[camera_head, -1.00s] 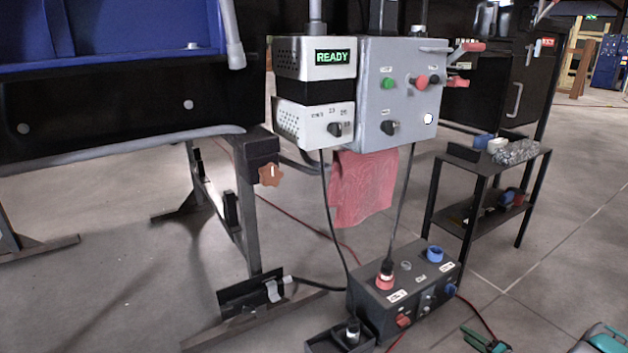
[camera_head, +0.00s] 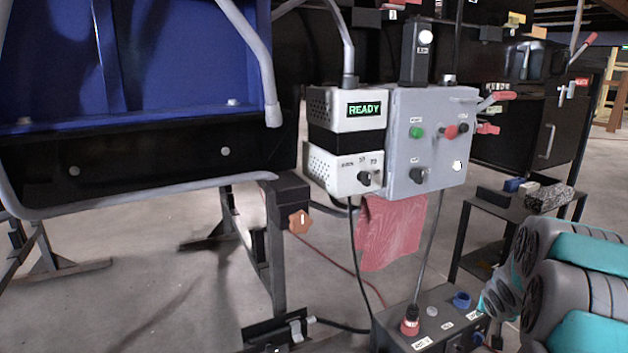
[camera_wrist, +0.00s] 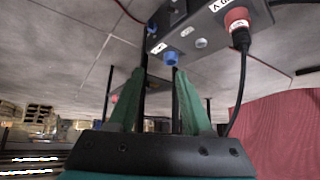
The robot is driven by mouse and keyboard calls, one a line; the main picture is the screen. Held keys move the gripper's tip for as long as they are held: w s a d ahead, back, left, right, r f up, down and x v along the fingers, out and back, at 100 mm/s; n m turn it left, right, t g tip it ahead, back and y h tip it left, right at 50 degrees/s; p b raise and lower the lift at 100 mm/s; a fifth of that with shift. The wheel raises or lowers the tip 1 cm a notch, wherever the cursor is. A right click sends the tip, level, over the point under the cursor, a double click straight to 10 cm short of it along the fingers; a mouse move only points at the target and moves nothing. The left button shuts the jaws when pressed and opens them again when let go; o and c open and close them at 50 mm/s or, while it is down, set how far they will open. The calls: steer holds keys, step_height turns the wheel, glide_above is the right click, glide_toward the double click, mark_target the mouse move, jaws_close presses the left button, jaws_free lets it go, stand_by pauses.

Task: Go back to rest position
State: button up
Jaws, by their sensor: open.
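My gripper (camera_wrist: 160,78) shows in the wrist view with its two green fingers apart and nothing between them. A dark power box (camera_wrist: 205,28) lies beyond the fingertips, with a blue socket (camera_wrist: 171,58) and a red plug (camera_wrist: 238,22) on it. In the head view my arm is at the lower right, in front of part of the power box (camera_head: 395,338). I cannot make out the fingers there. The white control unit (camera_head: 348,170) shows a green READY display (camera_head: 364,109) beside a grey button panel (camera_head: 430,145).
A red cloth (camera_head: 390,232) hangs under the panel and fills the right of the wrist view (camera_wrist: 285,130). Cables run down to the power box. A black shelf cart (camera_head: 490,203) stands behind my arm. A blue-lined conveyor (camera_head: 165,60) is on the left. Open floor lies beneath it.

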steer(key=s+a+r+n+g+y+p, duration=0.1)
steer(key=s+a+r+g, duration=0.1)
steer(key=s+a+r, duration=0.5)
steer(key=s+a+r+n+g+p, duration=0.1)
steer(key=s+a+r+g, duration=0.15)
steer(key=s+a, duration=0.7)
steer(key=s+a+r+n+g+y+p, duration=0.1)
steer(key=s+a+r+n+g, duration=0.1)
steer(key=s+a, duration=0.6)
steer(key=s+a+r+n+g+y+p, duration=0.1)
steer(key=s+a+r+n+g+y, duration=0.1)
steer(key=s+a, duration=0.7)
steer(key=s, duration=0.5)
steer(key=shift+s+a+r+n+p, duration=0.15)
steer(key=shift+s+a+n+p, duration=0.15)
steer(key=shift+s+n, duration=0.1)
